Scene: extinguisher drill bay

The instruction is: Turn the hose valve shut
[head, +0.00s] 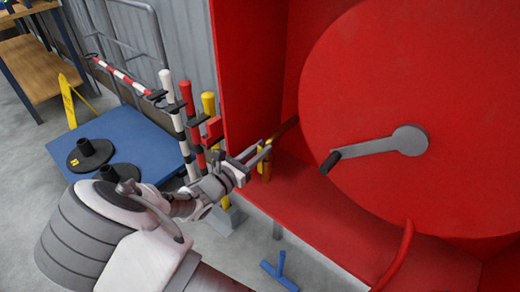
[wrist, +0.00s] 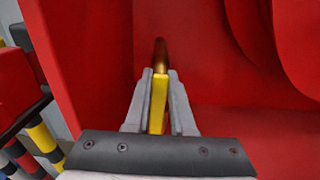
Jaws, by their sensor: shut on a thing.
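The hose valve is at the left inside of the red hose cabinet (head: 255,60). Its yellow lever (wrist: 158,100) sits between my gripper's fingers in the wrist view, in front of a brass-coloured part (wrist: 160,52). In the head view the brass part (head: 285,128) shows just beyond my fingertips. My gripper (head: 260,157) is shut on the yellow lever, with a finger on each side of it. The fingers cover part of the lever and most of the valve body cannot be made out.
A large red reel (head: 450,70) with a grey crank (head: 375,146) fills the cabinet's right side. A red hose (head: 398,258) hangs below it. Striped posts (head: 172,110) and a blue platform (head: 120,145) stand left of the cabinet. A blue T-shaped object (head: 280,270) is below.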

